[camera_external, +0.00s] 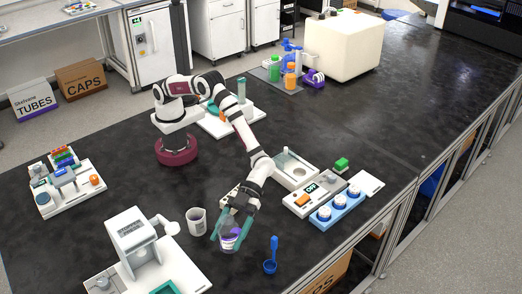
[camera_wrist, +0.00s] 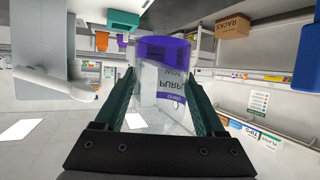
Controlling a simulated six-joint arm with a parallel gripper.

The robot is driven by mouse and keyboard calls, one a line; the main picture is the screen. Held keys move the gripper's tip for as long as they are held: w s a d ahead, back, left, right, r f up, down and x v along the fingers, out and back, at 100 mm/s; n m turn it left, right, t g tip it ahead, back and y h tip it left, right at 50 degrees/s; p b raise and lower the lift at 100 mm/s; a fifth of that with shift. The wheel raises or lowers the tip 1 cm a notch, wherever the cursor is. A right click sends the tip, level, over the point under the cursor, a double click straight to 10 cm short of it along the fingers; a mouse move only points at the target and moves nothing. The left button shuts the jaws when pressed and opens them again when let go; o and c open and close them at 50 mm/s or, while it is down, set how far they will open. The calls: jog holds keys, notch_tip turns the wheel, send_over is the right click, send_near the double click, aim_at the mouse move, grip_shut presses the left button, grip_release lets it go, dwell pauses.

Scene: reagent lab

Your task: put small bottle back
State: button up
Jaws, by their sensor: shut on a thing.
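My gripper (camera_external: 230,229) is shut on a small clear bottle with purple at one end and a printed label (camera_external: 230,239). It holds the bottle near the front of the black bench, and I cannot tell whether the bottle touches the bench.
A white cup (camera_external: 197,222) stands just left of my gripper, and a blue scoop (camera_external: 270,266) is to its right. A blue rack (camera_external: 349,212) with white-topped items and a white device (camera_external: 301,200) are further right. Coloured bottles (camera_external: 290,78) stand at the back.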

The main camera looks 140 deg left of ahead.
notch_tip(320, 180, down, 10)
jog(key=shift+w+r, duration=0.1)
jog(key=shift+r, duration=0.1)
jog(key=shift+f, duration=0.1)
jog(key=o, duration=1.5)
